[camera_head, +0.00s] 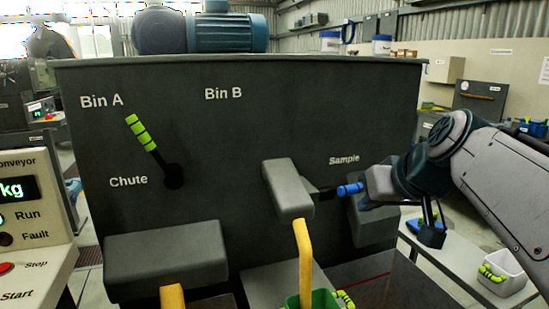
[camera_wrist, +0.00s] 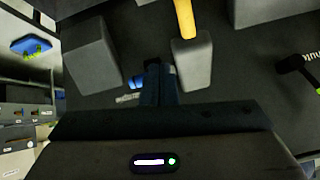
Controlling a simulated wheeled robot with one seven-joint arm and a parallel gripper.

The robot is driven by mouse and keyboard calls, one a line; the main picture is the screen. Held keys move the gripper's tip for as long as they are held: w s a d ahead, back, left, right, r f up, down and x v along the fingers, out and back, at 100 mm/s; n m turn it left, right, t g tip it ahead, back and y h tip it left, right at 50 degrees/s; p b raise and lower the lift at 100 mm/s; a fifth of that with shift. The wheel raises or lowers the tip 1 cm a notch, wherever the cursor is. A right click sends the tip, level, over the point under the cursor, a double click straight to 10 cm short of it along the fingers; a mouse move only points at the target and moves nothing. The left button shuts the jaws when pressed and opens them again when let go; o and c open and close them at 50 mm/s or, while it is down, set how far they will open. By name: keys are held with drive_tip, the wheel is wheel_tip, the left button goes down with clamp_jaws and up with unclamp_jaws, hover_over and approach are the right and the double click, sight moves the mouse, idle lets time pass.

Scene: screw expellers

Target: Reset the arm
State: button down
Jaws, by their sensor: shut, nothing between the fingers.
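My gripper (camera_wrist: 156,68) is shut and empty in the wrist view, its fingers in front of the dark machine panel. In the head view my arm reaches in from the right and ends beside the blue sample handle (camera_head: 350,189), under the "Sample" label. The handle also shows in the wrist view (camera_wrist: 138,82), just left of the fingers. I cannot tell whether they touch. The dark machine (camera_head: 290,110) fills the middle of the head view. Its chute lever (camera_head: 142,133) with a green grip tilts up and left.
A grey spout (camera_head: 287,190) pours a yellow stream (camera_head: 303,260) into a green container (camera_head: 318,299). Another grey spout (camera_head: 165,262) stands lower left. A control panel (camera_head: 25,225) is at the far left. A side table with a white bin (camera_head: 502,272) stands right.

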drive_tip(key=s+a+f+g+h+p, duration=0.1)
drive_tip(key=s+f+g+p, duration=0.1)
drive_tip(key=s+p, duration=0.4)
drive_tip(key=s+a+f+m+g+h+p, duration=0.1)
drive_tip(key=s+f+g+h+p, duration=0.1)
drive_tip(key=s+p, duration=0.5)
wheel_tip(320, 180, down, 3)
drive_tip(key=shift+s+a+r+m+g+p, duration=0.2)
drive_tip(key=shift+a+m+g+p, duration=0.1)
drive_tip(key=shift+g+p, duration=0.45)
